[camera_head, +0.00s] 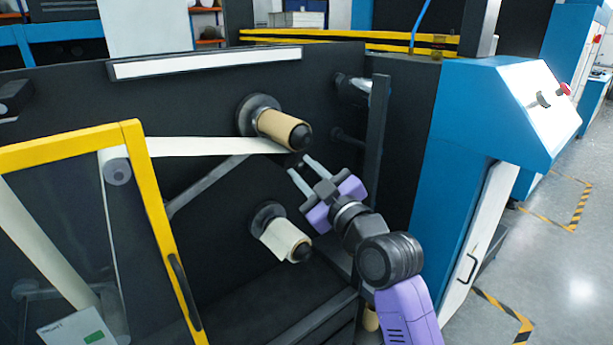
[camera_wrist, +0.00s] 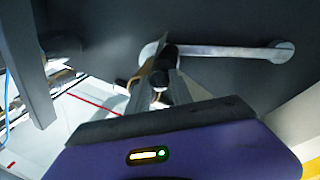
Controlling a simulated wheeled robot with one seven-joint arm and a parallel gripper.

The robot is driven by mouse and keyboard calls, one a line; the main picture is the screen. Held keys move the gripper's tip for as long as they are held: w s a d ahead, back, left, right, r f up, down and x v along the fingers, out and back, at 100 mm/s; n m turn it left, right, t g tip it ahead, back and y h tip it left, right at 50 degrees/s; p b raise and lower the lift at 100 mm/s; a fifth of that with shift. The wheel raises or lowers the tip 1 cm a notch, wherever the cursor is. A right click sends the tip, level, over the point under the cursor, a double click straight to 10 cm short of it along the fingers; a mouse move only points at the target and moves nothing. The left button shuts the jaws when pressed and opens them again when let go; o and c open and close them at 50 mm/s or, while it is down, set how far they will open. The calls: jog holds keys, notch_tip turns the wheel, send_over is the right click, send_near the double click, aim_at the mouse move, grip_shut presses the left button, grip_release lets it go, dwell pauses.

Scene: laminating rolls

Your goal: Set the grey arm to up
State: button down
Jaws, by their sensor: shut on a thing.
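The grey arm (camera_head: 210,185) is a flat bar on the dark machine panel. In the head view it slants from lower left up to the right, and its upper right part passes behind the paper web. In the wrist view the grey arm (camera_wrist: 235,53) lies across the panel with rounded ends. My gripper (camera_head: 300,166) is just below the upper roll. In the wrist view my gripper (camera_wrist: 160,88) is shut on a dark handle (camera_wrist: 166,58) at the arm's left end. The fingers partly hide the handle.
An upper brown roll (camera_head: 283,128) with a white web (camera_head: 215,146) is close above my gripper. A lower pale roll (camera_head: 285,240) sticks out below. A dark upright post (camera_head: 377,140) stands to the right. A yellow-framed guard (camera_head: 150,200) is at the left.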

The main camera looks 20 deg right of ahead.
jog(key=c, duration=1.1)
grip_release()
jog(key=shift+c, duration=0.2)
jog(key=shift+s, duration=0.1)
jog(key=v, duration=0.7)
jog(key=shift+s+b, duration=0.35)
jog(key=shift+b, duration=0.1)
